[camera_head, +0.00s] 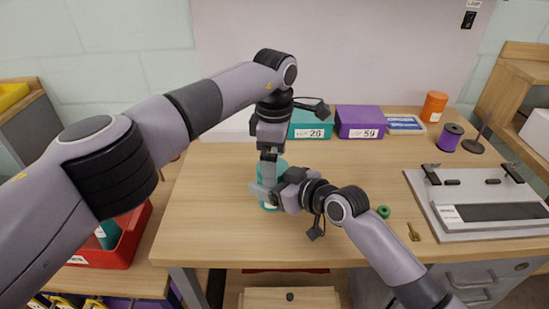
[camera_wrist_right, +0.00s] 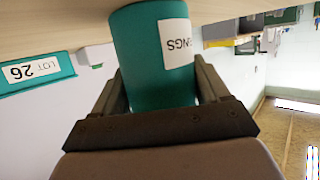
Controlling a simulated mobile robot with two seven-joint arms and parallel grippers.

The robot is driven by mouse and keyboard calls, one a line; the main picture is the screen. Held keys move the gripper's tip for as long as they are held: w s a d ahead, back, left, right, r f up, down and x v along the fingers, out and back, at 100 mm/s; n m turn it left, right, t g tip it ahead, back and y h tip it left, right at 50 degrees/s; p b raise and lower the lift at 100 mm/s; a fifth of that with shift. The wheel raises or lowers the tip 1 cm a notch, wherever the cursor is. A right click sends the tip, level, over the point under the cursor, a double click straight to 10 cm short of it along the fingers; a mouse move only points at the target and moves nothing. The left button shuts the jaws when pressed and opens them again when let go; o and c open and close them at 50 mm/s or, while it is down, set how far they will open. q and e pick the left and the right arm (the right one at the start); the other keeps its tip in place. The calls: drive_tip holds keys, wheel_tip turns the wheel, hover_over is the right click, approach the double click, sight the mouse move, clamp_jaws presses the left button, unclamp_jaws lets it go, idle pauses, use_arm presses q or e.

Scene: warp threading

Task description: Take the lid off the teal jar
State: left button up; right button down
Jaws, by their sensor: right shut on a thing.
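The teal jar (camera_head: 268,203) stands upright on the wooden table, largely covered by my two grippers in the head view. In the right wrist view the teal jar (camera_wrist_right: 138,45) appears upside down, with a white label ending in "NGS". My right gripper (camera_head: 266,188) is shut on the jar's side, one finger on each side of it. My left gripper (camera_head: 270,167) points down over the jar's top, with its fingertips at the lid's height. The lid cannot be made out apart from the jar, and whether the left fingers are open or shut is unclear.
Behind stand a teal box (camera_head: 310,124) marked LOT 26, a purple box (camera_head: 359,122), a blue-white pack (camera_head: 405,124) and an orange jar (camera_head: 434,106). To the right are a purple spool (camera_head: 450,137), a green ring (camera_head: 383,211) and a grey fixture (camera_head: 480,205). The table's left front is clear.

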use_arm(q)
wheel_tip(320, 180, up, 4)
drive_tip(key=shift+r, duration=0.2)
drive_tip(key=shift+c, duration=0.4)
wheel_tip(320, 180, up, 2)
drive_tip(key=shift+s+r+m, duration=0.1)
drive_tip(key=shift+r+m, duration=0.05)
drive_tip(key=shift+m, duration=0.55)
drive_tip(key=shift+a+r+m, duration=0.1)
drive_tip(key=shift+r+m, duration=0.3)
wheel_tip(320, 180, down, 8)
drive_tip(key=shift+r, duration=0.2)
